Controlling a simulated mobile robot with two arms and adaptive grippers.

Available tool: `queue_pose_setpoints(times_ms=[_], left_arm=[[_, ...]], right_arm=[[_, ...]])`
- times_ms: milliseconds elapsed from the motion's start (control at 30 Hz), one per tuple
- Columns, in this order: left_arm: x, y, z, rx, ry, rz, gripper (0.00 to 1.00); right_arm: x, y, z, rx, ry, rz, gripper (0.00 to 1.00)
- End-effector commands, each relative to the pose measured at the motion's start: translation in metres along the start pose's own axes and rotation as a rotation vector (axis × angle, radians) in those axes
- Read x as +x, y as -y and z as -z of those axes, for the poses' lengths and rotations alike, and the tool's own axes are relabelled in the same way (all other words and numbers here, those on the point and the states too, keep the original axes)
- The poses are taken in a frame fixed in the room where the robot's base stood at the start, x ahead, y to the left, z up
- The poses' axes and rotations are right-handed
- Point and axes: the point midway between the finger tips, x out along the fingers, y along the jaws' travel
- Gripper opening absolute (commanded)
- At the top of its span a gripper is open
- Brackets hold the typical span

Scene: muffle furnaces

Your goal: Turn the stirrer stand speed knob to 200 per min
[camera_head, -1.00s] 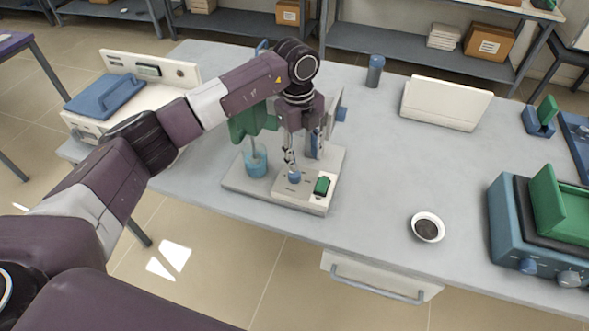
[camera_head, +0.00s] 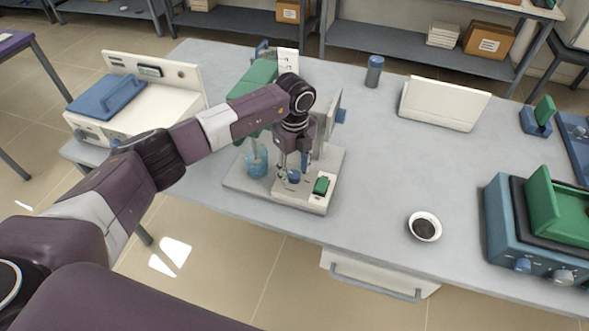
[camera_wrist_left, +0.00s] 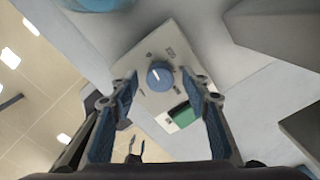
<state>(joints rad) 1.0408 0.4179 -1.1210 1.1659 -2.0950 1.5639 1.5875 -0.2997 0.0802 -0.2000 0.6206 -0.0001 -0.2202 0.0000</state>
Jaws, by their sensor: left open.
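The stirrer stand (camera_head: 250,178) is on the grey table, with a pale base and a green overhead motor (camera_head: 262,78). Its blue speed knob (camera_head: 294,177) sits on the base's front panel, beside a green switch (camera_head: 321,185). My left gripper (camera_head: 293,172) is open and points down over the knob. In the left wrist view its two fingers (camera_wrist_left: 163,112) are apart, one on each side of the knob, not visibly touching it. My right gripper does not show.
A beaker of blue liquid (camera_head: 256,163) stands on the stand's base, left of the gripper. A small dish (camera_head: 424,227) and a blue-green device (camera_head: 520,245) are to the right. A white balance-like device (camera_head: 150,100) is at the left.

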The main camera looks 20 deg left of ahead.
Motion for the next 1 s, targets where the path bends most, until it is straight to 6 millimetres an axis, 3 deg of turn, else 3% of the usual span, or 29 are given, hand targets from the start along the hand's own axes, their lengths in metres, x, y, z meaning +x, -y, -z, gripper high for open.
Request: queue_pose_setpoints(times_ms=[67, 433, 767, 1000], left_arm=[[0.0, 0.0, 0.0, 0.0, 0.0, 0.0, 0.41], [0.0, 0.0, 0.0, 0.0, -0.001, 0.0, 0.01], [0.001, 0.001, 0.0, 0.05, -0.001, 0.002, 0.01], [0.002, 0.001, 0.0, 0.201, 0.0, 0.002, 0.01]], right_arm=[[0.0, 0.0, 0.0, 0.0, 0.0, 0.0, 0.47], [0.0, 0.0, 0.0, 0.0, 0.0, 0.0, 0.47], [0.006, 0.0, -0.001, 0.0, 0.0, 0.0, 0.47], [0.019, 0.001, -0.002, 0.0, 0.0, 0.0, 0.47]])
